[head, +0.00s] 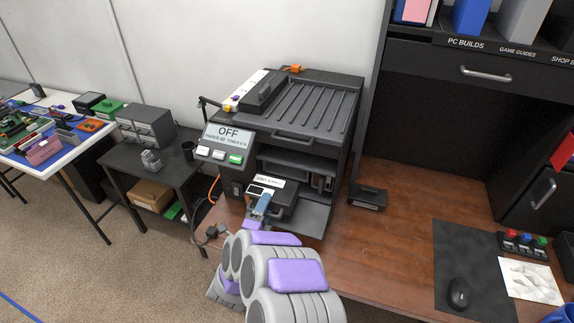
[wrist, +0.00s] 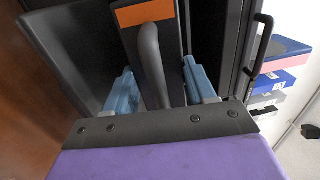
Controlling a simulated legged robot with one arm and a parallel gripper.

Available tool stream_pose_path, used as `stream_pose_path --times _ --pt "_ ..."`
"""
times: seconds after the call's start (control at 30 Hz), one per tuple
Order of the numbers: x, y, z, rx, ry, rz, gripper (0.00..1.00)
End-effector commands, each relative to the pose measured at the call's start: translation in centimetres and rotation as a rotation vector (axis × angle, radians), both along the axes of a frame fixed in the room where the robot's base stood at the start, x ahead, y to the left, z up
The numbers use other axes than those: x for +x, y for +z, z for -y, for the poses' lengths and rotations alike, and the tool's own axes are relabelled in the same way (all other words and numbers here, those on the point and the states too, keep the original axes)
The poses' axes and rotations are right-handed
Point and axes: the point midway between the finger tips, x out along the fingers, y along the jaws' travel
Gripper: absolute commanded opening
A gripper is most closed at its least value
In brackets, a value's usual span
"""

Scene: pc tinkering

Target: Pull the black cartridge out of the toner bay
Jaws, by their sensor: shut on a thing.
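The black cartridge (head: 287,197) is at the front of the printer's toner bay, above a lowered front flap (head: 308,218). In the wrist view its dark face (wrist: 131,48) carries an orange label and a grey upright handle (wrist: 150,48). My gripper (head: 261,204) is at the cartridge's front. Its blue fingers, also in the wrist view (wrist: 159,70), stand on either side of the handle and are shut on it. How deep the cartridge sits in the bay is hard to tell; its rear is hidden.
The printer (head: 315,105) stands on a wooden desk (head: 370,245), its display reading OFF. A small black block (head: 367,196) lies right of it. A mouse (head: 458,292) and mat are farther right. A dark side table (head: 150,165) with drawers stands left. A tall cabinet rises behind the desk.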

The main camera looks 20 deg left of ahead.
Motion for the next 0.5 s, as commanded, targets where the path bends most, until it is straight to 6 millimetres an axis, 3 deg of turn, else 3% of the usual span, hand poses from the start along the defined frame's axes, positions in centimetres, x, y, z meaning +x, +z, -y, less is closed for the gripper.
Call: stream_pose_path --times 0.5 --pt "-0.81 0.08 -0.05 0.001 0.0 0.002 0.0"
